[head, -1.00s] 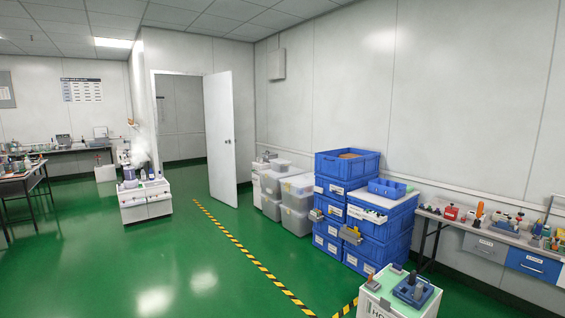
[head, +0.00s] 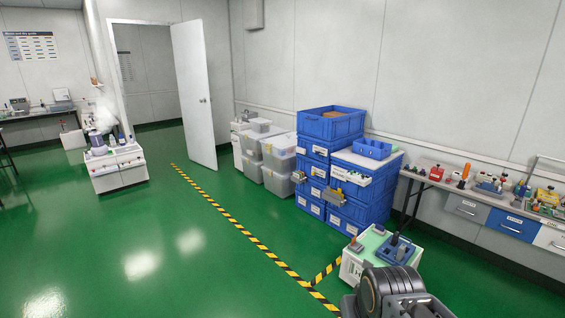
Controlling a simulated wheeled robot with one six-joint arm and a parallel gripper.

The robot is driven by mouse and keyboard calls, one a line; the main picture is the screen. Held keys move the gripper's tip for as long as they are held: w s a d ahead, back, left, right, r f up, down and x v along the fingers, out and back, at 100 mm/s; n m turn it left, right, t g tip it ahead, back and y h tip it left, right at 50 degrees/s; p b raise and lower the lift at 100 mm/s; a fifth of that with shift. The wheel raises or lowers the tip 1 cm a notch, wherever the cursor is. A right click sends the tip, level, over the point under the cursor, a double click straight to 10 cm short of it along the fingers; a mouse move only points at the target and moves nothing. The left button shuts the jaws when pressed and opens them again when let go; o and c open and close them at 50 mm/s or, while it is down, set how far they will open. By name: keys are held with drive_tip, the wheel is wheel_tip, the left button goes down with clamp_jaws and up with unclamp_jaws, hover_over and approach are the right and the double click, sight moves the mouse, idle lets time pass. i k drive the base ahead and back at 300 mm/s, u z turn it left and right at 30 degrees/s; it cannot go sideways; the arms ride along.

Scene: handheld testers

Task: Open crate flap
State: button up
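Blue crates stand in two stacks against the back wall. The top crate (head: 325,127) of the taller stack is open-topped, with something brown inside. The shorter stack (head: 346,206) has a pale top carrying a small blue divided bin (head: 371,149). Small grey-and-yellow pieces (head: 333,197) stick out from the crate fronts; I cannot tell whether any is a flap. A dark grey part of my arm shows at the bottom right, well in front of the crates. My gripper's fingers are not visible.
A white cabinet (head: 352,264) with tools on top stands before the crates. Clear lidded bins (head: 279,152) are left of the stacks. A workbench (head: 465,190) with drawers runs along the right. Green floor (head: 180,240) is open at left, crossed by yellow-black tape (head: 235,229).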

sight(311, 124)
drive_tip(key=i, duration=4.95)
drive_tip(key=u, duration=0.85)
